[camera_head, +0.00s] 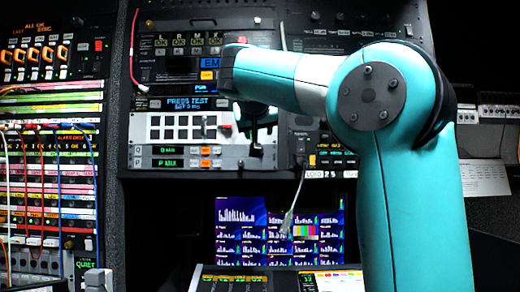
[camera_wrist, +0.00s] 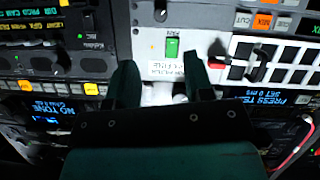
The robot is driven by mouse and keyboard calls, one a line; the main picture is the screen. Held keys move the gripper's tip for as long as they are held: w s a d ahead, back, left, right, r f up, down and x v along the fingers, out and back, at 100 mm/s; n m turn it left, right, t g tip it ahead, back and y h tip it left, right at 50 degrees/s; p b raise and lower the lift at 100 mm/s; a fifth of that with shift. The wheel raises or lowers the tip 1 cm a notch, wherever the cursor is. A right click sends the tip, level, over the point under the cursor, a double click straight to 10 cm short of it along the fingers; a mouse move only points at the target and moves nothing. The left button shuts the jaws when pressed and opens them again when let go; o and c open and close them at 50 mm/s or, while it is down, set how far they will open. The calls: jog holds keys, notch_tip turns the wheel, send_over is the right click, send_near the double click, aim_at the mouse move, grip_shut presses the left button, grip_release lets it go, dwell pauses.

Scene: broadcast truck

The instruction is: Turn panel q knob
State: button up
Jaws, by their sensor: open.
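The panel with rows marked Q (camera_head: 139,150) and P (camera_head: 139,162) is left of centre in the head view. My arm hides what lies at its right end, and I cannot make out a Q knob there. My gripper (camera_head: 261,138) is in front of this end of the rack. In the wrist view, turned upside down, my gripper (camera_wrist: 160,62) is open with nothing held. A green switch (camera_wrist: 172,47) and a white label (camera_wrist: 168,71) show between and beyond its fingers. A small dark round part (camera_wrist: 160,14) is at the top edge; I cannot tell if it is the knob.
A white panel of black keys (camera_head: 178,127) sits above the Q row. A lit monitor (camera_head: 278,228) is below, with a grey cable (camera_head: 297,200) hanging before it. A patch bay with coloured strips (camera_head: 50,150) and cords fills the left.

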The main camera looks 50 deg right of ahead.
jog(key=p+x, duration=0.2)
jog(key=x, duration=0.9)
grip_shut()
